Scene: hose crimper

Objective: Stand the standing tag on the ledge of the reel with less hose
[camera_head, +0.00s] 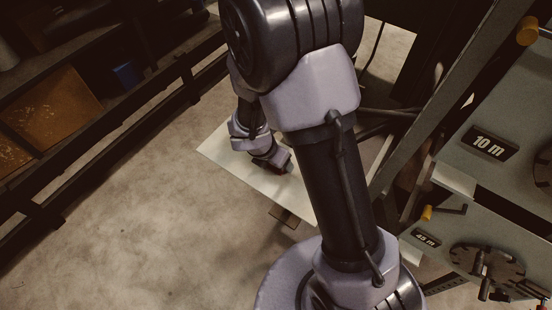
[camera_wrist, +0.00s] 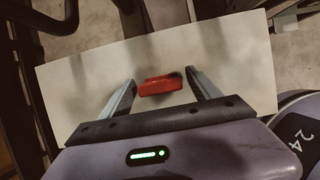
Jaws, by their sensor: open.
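A small red piece (camera_wrist: 160,86), which looks like the tag, is on a pale board in the wrist view. A bit of red (camera_head: 279,169) shows beside the gripper in the head view. My gripper (camera_wrist: 160,78) is open, with one finger on each side of the red piece and gaps between; it also shows low over the board in the head view (camera_head: 283,168). At right in the head view are two grey reel units, with a "10 m" label (camera_head: 490,143) above and a "45 m" label (camera_head: 426,238) below. Their hose is not clearly visible.
The pale board (camera_head: 222,147) stands above the concrete floor (camera_head: 140,220). Dark shelving rails (camera_head: 110,150) run along the left, with a blue box (camera_head: 127,75). A slanted grey post (camera_head: 450,90) and a crank with a yellow knob (camera_head: 427,213) stand at right.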

